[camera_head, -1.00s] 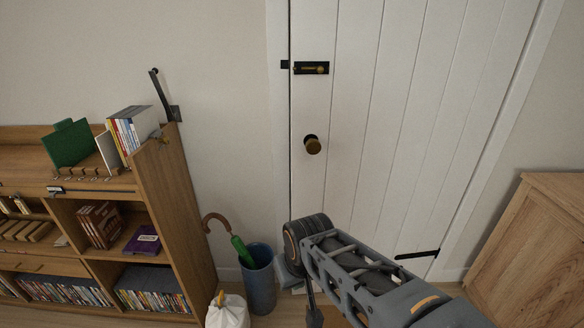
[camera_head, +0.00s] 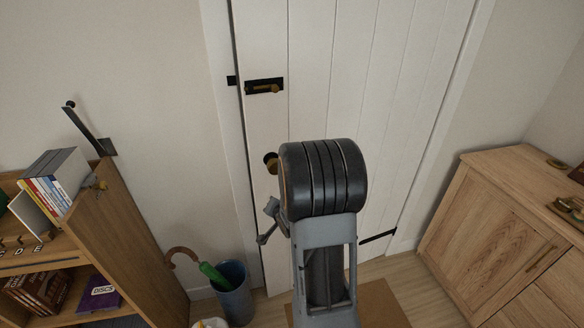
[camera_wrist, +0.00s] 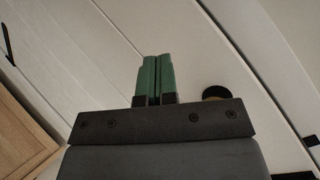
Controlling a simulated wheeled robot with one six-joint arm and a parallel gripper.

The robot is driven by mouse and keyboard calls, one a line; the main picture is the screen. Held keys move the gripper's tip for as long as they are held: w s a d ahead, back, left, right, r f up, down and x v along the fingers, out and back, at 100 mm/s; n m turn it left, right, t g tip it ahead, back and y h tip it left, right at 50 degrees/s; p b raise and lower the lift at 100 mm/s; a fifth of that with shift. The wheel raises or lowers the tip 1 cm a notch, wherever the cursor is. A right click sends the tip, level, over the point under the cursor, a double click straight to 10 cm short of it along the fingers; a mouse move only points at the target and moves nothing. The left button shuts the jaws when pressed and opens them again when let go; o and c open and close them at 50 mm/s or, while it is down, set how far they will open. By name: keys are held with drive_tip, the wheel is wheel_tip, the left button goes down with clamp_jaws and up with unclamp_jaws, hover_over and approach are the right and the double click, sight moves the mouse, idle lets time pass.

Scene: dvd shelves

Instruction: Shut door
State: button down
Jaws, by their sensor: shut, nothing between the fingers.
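The white plank door (camera_head: 310,60) fills the middle of the head view. A narrow dark line runs down its left edge beside the frame; I cannot tell if it stands slightly ajar. A black and brass bolt (camera_head: 264,87) sits high on the door, with its black keeper (camera_head: 232,80) on the frame. The round brass knob (camera_head: 271,162) is partly hidden by my arm. In the wrist view my gripper (camera_wrist: 157,60) has its green fingers together and empty, facing the door planks. The knob (camera_wrist: 216,92) is just right of the fingers. Contact with the door cannot be told.
A wooden shelf (camera_head: 125,230) with books and discs stands at the left. A blue bin (camera_head: 234,292) with an umbrella is near the door's lower left. A wooden cabinet (camera_head: 490,215) stands at the right. Some floor (camera_head: 395,268) shows between door and cabinet.

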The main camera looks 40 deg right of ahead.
drive_tip(key=s+d+m+t+h+p, duration=0.2)
drive_tip(key=s+d+m+t+p, duration=0.4)
drive_tip(key=d+m, duration=0.3)
drive_tip(key=a+p+x, duration=0.1)
drive_tip(key=p+x, duration=0.3)
drive_tip(key=x, duration=0.9)
drive_tip(key=shift+w+r+m, duration=0.4)
drive_tip(key=shift+r, duration=0.1)
drive_tip(key=shift+d, duration=0.1)
